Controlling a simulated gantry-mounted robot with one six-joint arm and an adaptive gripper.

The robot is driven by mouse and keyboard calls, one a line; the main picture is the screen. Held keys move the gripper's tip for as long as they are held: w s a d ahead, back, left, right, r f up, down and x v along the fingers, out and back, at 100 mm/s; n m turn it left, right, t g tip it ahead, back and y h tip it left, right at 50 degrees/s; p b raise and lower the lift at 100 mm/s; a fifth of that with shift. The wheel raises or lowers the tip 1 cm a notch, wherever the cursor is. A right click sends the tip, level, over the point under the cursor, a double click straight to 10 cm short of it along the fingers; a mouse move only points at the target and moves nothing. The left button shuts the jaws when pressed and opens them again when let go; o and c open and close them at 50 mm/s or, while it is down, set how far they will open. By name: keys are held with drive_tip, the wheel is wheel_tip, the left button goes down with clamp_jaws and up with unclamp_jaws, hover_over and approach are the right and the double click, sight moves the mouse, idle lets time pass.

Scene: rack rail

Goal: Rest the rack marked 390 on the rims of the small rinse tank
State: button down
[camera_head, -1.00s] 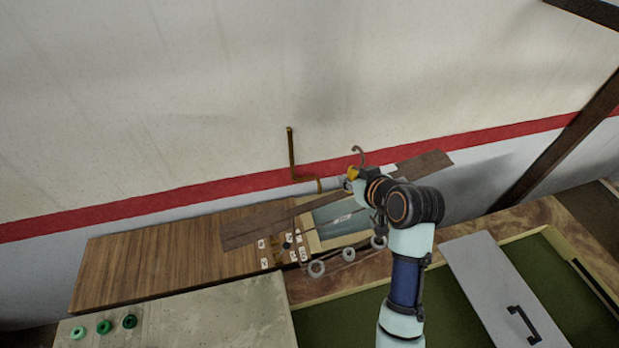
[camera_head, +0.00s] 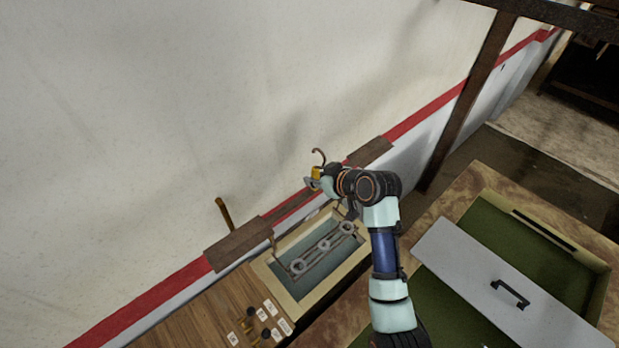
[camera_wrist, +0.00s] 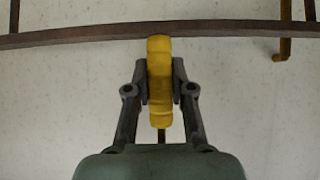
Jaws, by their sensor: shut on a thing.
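My gripper (camera_head: 317,183) is shut on the yellow grip (camera_wrist: 160,85) of a rack, below a curved hook. In the wrist view the crossbar (camera_wrist: 80,36) runs nearly level behind the grip. I cannot read a 390 mark. The small rinse tank (camera_head: 275,283) has cream rims and a grey-green inside. The rings appear over its opening; their height above it is unclear. The crossbar appears above the tank, towards the wall side.
A wooden counter (camera_head: 195,318) with small white tags (camera_head: 270,307) and pegs adjoins the tank. A larger green-lined tank (camera_head: 485,222) lies right, partly covered by a grey lid (camera_head: 470,275) with a black handle. A wall rises behind; a brown bent rod (camera_head: 223,213) stands near it.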

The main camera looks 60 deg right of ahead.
sight(318, 190)
drive_tip(key=shift+f+b, duration=2.05)
drive_tip(key=shift+f, duration=0.2)
wheel_tip(318, 190, down, 31)
drive_tip(key=b, duration=2.1)
drive_tip(key=shift+f+b, duration=0.15)
drive_tip(key=shift+b, duration=0.25)
drive_tip(key=shift+c, duration=0.6)
unclamp_jaws()
drive_tip(key=s+a+p, duration=0.3)
drive_tip(key=s, duration=0.4)
drive_tip(key=shift+p, duration=0.4)
